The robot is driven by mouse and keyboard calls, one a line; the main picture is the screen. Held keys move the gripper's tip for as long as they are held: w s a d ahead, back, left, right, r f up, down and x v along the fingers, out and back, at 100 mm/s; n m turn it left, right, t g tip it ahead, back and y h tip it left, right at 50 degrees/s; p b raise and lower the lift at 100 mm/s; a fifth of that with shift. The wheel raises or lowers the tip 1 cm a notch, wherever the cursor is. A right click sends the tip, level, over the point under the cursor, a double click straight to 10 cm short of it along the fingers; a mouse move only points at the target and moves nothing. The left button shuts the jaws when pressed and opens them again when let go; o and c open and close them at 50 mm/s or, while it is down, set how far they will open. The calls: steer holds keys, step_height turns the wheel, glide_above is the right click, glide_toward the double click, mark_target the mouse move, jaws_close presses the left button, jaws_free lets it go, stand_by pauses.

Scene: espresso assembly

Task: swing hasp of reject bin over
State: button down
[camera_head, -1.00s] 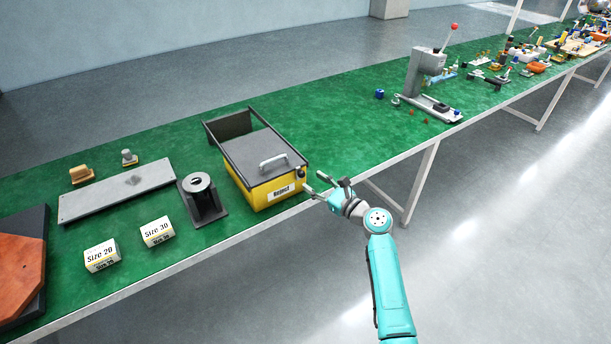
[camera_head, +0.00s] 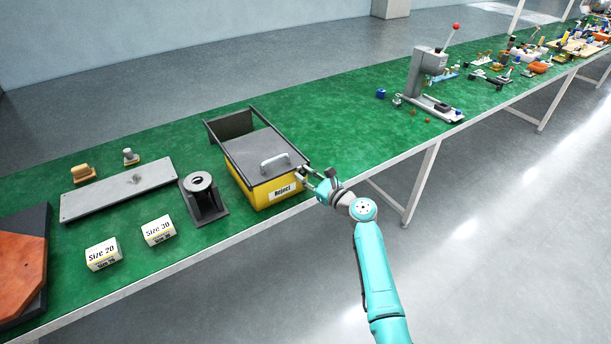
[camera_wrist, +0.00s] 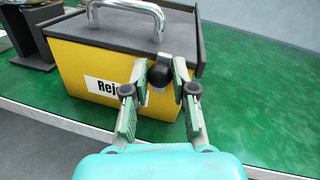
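The reject bin (camera_head: 262,196) is a yellow box with a "Reject" label, a dark grey lid (camera_head: 250,154) and a metal handle (camera_head: 272,163). It stands near the table's front edge, and its front shows in the wrist view (camera_wrist: 80,72). The hasp (camera_wrist: 164,57) is a small piece with a black round knob (camera_wrist: 159,75) at the lid's front right edge. My gripper (camera_wrist: 161,92) is open, its fingers on either side of the knob; I cannot tell whether they touch it. In the head view my gripper (camera_head: 312,180) is at the bin's right front corner and hides the hasp.
A black holder with a cylinder (camera_head: 203,198) stands left of the bin, with the Size 30 box (camera_head: 158,231) and Size 20 box (camera_head: 103,254) nearer the edge. A grey press (camera_head: 427,82) is farther right. The green table between bin and press is clear.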

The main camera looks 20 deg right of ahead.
mark_target(290, 181)
steer(key=shift+a+n, duration=0.1)
steer(key=shift+n, duration=0.2)
steer(key=n, duration=0.2)
steer(key=a+n+h, duration=0.1)
steer(key=n, duration=0.2)
steer(key=a+n+g, duration=0.1)
steer(key=n, duration=0.1)
steer(key=shift+s+f+h, duration=0.3)
steer(key=shift+s+f, duration=0.05)
steer(key=shift+s, duration=0.05)
steer(key=n, duration=0.2)
steer(key=f+n+h, duration=0.1)
steer(key=n, duration=0.1)
steer(key=shift+s+a, duration=0.1)
steer(key=shift+a, duration=0.3)
steer(key=n, duration=0.2)
steer(key=f+n+h, duration=0.1)
steer(key=n, duration=0.1)
steer(key=shift+a+f, duration=0.1)
steer(key=shift+a, duration=0.05)
steer(key=c, duration=0.9)
jaws_free()
steer(key=shift+c, duration=0.2)
